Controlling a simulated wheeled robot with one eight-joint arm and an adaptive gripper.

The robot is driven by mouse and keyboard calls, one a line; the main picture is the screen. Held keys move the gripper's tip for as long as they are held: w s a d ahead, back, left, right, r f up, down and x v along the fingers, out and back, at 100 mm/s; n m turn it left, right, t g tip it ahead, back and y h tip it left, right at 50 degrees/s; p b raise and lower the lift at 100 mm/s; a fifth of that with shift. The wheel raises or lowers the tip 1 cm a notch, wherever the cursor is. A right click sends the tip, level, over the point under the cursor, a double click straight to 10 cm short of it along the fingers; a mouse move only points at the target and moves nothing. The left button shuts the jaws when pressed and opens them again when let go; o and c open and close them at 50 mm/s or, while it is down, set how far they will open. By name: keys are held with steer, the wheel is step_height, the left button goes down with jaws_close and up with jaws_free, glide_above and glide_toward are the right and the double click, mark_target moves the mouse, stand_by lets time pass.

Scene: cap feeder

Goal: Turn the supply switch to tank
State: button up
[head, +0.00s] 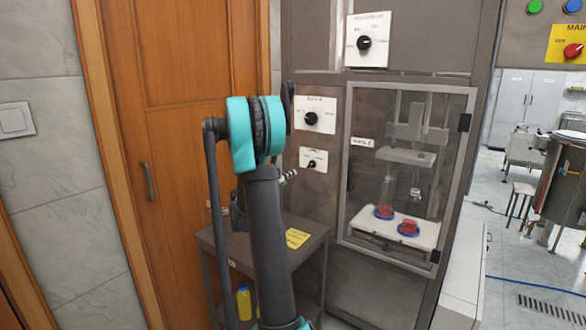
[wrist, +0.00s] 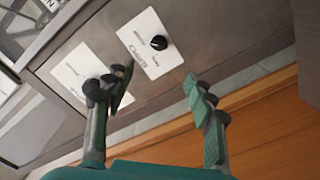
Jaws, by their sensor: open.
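White switch plates with black knobs sit on the grey cabinet front. In the head view these are an upper plate (head: 352,58), a middle plate (head: 327,104) and a small lower plate (head: 322,155). Their lettering is too small to tell surely which is the supply switch or where each points. In the wrist view, one plate (wrist: 136,32) shows its black knob (wrist: 159,42) beyond the fingertips. Another plate (wrist: 66,72) is partly hidden behind the left finger. My gripper (wrist: 160,86) is open and empty, apart from both plates. In the head view my arm hides most of it.
A glazed cabinet door (head: 448,190) with red-capped items inside is right of the switches. A grey side table (head: 312,236) with a yellow label stands below. A yellow bottle (head: 244,302) stands under it. A wooden door (head: 185,130) is left. Open floor lies far right.

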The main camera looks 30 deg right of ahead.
mark_target(310, 166)
steer(key=x, duration=1.7)
steer(key=shift+s, duration=0.2)
steer(key=c, duration=1.2)
